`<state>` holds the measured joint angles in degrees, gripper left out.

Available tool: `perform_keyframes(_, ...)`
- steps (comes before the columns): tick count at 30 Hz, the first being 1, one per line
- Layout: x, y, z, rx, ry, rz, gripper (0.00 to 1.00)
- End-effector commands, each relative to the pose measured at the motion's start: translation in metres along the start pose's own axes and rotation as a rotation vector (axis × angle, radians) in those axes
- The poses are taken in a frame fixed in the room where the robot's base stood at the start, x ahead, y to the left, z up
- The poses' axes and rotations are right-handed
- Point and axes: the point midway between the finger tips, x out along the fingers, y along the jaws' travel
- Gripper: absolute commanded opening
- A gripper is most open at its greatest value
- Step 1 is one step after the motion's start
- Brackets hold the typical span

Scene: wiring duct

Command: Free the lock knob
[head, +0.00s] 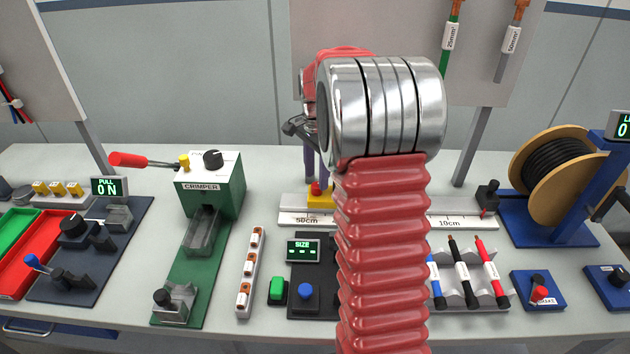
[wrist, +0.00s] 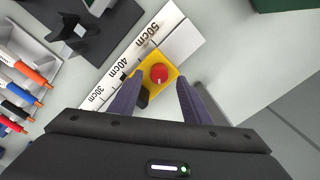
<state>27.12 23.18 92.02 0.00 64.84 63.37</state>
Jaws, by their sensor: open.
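A red knob (wrist: 159,73) sits on a yellow block (wrist: 171,63) on the white length scale (wrist: 182,38), near the 50cm mark in the wrist view. In the head view the red knob (head: 316,188) and yellow block (head: 321,202) show left of my arm, which hides part of the scale (head: 300,219). My gripper (wrist: 158,80) is open, with one dark purple finger on each side of the knob. Nothing is held. In the head view its fingers show only in part above the block. Whether they touch the knob or block I cannot tell.
The green crimper (head: 215,185) with a red-handled lever stands to the left. A SIZE display (head: 303,250) lies in front of the scale. A rack of coloured cables (head: 468,280) stands to the right, with a cable reel (head: 560,170) behind it.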

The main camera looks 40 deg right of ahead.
Motion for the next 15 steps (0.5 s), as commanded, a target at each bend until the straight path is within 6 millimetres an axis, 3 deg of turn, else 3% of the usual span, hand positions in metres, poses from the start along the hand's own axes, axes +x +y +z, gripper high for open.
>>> perform_keyframes(6,0.022,0.000,0.000,0.000,0.000,0.000,0.43)
perform_keyframes(15,0.025,0.000,0.000,0.000,0.000,-0.001,0.43)
